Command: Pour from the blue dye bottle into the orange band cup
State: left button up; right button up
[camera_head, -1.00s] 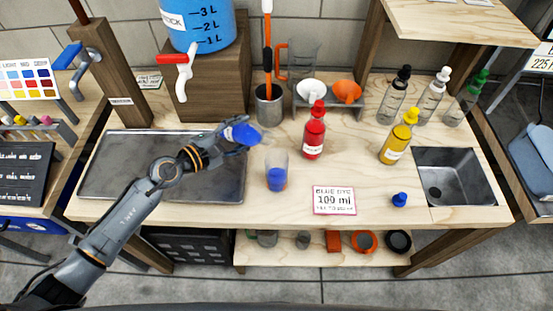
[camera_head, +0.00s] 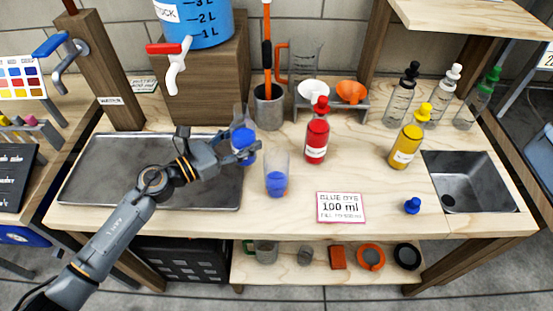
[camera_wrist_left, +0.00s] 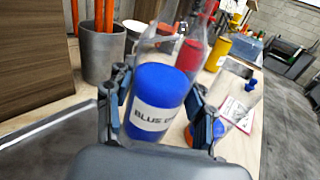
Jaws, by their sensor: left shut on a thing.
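The blue dye bottle (camera_head: 243,140) is clear with blue liquid in its lower part and a white label. It stands roughly upright in my left gripper (camera_head: 238,150), just left of the cup and above the bench. In the left wrist view, the bottle (camera_wrist_left: 160,95) sits between the two fingers of the gripper (camera_wrist_left: 160,118), which is shut on it. The orange band cup (camera_head: 277,183) is a clear cup on the bench, with blue liquid in its lower part and a bit of orange low on its right side. My right gripper is not in view.
A red bottle (camera_head: 316,140) stands right of the cup, behind the "BLUE DYE 100 ml" card (camera_head: 341,207). A blue cap (camera_head: 412,206) lies farther right. A yellow bottle (camera_head: 405,147) stands near the sink (camera_head: 465,180). A metal tray (camera_head: 100,170) lies at left.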

aim_at(233, 127)
pick_arm(q)
jog(key=shift+r+n+p, duration=0.3)
jog(key=shift+r+p, duration=0.1)
jog(key=shift+r, duration=0.3)
notch_tip(233, 127, up, 4)
jog(key=p, duration=0.3)
jog(key=shift+r, duration=0.15)
jog(key=shift+f, duration=0.2)
notch_tip(233, 127, down, 5)
jog(key=b, duration=0.7)
jog(key=shift+r, duration=0.2)
jog(key=shift+f+b, duration=0.15)
jog(key=shift+b, duration=0.45)
jog(key=shift+s+f, duration=0.1)
